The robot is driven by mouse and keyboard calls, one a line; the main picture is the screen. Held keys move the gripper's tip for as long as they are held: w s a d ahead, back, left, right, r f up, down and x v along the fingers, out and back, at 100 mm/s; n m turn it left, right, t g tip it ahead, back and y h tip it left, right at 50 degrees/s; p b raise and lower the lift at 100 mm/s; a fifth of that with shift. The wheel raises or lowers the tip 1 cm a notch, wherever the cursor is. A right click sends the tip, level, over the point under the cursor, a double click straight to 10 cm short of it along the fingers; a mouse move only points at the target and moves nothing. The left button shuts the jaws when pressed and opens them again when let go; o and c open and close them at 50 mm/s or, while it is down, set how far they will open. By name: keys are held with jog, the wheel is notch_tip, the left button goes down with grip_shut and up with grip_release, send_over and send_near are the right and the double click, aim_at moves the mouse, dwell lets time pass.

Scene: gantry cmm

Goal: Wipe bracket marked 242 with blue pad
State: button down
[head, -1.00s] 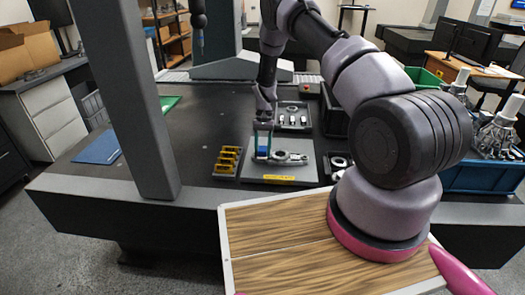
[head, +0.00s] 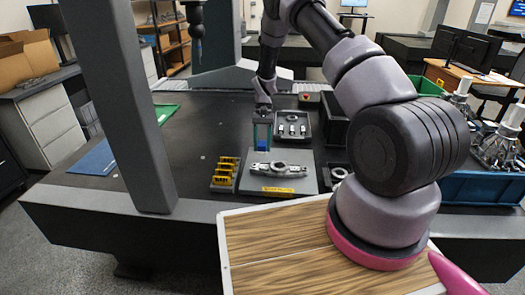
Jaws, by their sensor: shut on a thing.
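A grey metal bracket (head: 296,171) with a ring in its middle lies flat on a light grey plate (head: 302,186) on the dark table. A yellow label (head: 278,189) is on the plate's front edge; its writing is too small to read. My gripper (head: 262,124) points down behind the left end of the bracket in the picture. It is shut on the blue pad (head: 262,133). The pad appears apart from the bracket; its height above the plate is hard to tell.
A yellow slotted rack (head: 225,173) stands left of the plate. A dark tray with small metal parts (head: 292,126) lies behind it. Another ring part (head: 339,173) is at right. A blue mat (head: 94,157) lies far left. A grey column (head: 125,110) rises at the left front.

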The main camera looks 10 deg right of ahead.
jog(key=shift+r, duration=1)
